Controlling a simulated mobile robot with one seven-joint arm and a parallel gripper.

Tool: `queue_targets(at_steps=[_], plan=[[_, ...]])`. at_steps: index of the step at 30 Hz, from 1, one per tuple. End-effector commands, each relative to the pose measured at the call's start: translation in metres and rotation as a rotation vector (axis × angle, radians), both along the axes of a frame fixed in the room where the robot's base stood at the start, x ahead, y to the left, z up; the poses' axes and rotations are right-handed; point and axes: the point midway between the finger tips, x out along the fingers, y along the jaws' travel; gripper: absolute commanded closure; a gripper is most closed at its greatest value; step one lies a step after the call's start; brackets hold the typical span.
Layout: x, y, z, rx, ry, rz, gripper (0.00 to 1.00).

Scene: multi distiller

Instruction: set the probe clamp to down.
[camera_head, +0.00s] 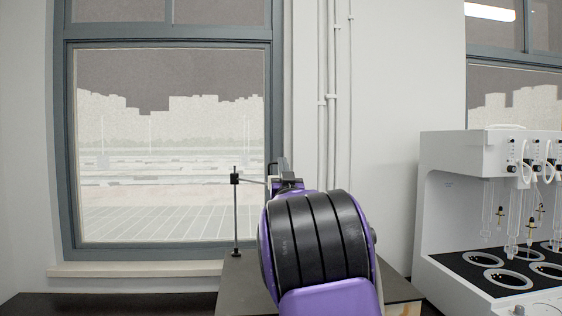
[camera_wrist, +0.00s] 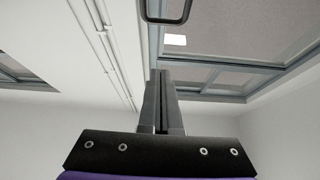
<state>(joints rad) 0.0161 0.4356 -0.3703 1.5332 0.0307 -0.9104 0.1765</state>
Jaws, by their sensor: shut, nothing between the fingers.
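A thin upright rod (camera_head: 236,215) stands on a dark-topped stirrer-like base (camera_head: 232,278) in front of the window. A small black clamp block (camera_head: 236,179) sits near its top, with a thin arm reaching right toward my wrist. My arm hides the rest of this arm and much of the base. My gripper (camera_wrist: 161,75) shows in the wrist view with its two grey fingers together and nothing between them. A dark rounded loop (camera_wrist: 166,18), which looks like a handle, is just beyond the fingertips and seems apart from them. I cannot tell whether it belongs to the clamp.
A white multi-station distiller (camera_head: 435,210) with glassware, tubes and round black wells stands at the right. A dark bench (camera_head: 110,303) runs along the wall below the window sill (camera_head: 140,268). Pipes (camera_head: 327,100) run up the wall behind my arm.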

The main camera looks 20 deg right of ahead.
Motion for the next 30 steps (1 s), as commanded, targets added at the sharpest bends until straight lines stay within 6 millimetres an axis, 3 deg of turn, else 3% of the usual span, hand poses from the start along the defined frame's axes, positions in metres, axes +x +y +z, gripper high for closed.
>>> queue_targets(at_steps=[16, 18, 21, 30], plan=[[0.072, -0.022, 0.046, -0.002, 0.003, -0.001, 1.00], [0.074, -0.021, 0.027, -0.001, 0.008, 0.000, 1.00], [0.076, -0.021, 0.015, 0.000, 0.005, 0.000, 1.00], [0.077, -0.022, 0.003, -0.002, 0.003, 0.000, 1.00]])
